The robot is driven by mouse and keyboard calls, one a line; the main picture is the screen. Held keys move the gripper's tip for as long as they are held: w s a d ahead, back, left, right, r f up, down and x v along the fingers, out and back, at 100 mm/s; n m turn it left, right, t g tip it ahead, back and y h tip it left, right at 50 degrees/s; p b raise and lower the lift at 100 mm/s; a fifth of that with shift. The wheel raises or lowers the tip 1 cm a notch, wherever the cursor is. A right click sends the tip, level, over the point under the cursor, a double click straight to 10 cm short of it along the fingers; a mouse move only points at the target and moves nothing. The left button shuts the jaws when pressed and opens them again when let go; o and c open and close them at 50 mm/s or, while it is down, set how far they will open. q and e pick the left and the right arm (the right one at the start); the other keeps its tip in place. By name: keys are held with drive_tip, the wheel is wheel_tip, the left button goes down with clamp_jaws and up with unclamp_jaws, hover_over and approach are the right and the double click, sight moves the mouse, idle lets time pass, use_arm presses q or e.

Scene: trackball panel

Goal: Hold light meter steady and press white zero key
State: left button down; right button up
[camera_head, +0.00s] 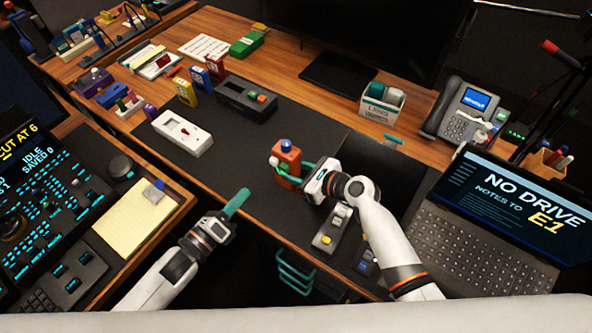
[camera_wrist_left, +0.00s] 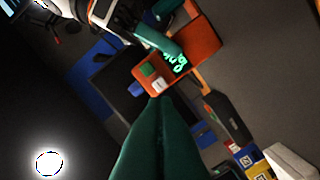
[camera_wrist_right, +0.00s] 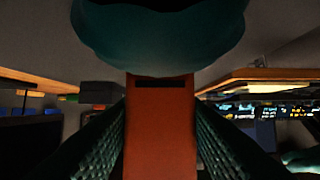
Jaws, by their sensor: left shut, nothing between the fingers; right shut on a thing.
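A white device (camera_head: 182,132) and a dark grey box (camera_head: 246,98) lie on the mat behind the meter. A grey panel with keys (camera_head: 334,226) lies beneath my right arm. A laptop (camera_head: 480,205) is at right, a yellow notepad (camera_head: 133,217) at left.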

sight(274, 162)
use_arm(q)
wheel_tip(274, 162, up, 6)
drive_tip(key=d+n+t+y, duration=0.2)
drive_tip(key=n+t+y, duration=0.35)
drive_tip(key=n, duration=1.85)
wheel_tip(274, 162, down, 6)
drive_tip(key=s+a+n+g+y, duration=0.1)
drive_tip(key=n+y, duration=0.7)
drive_tip(key=n, duration=1.2)
drive_tip(key=shift+s+a+r+n+g, duration=0.2)
drive_tip(key=shift+s+n+g, duration=0.1)
drive_tip(key=shift+g, duration=0.55)
drive_tip(key=w+d, duration=0.5)
drive_tip(key=w, duration=0.2)
drive_tip(key=shift+d, duration=0.2)
drive_tip(key=shift+w, duration=0.15)
drive_tip(key=shift+w+d, duration=0.25)
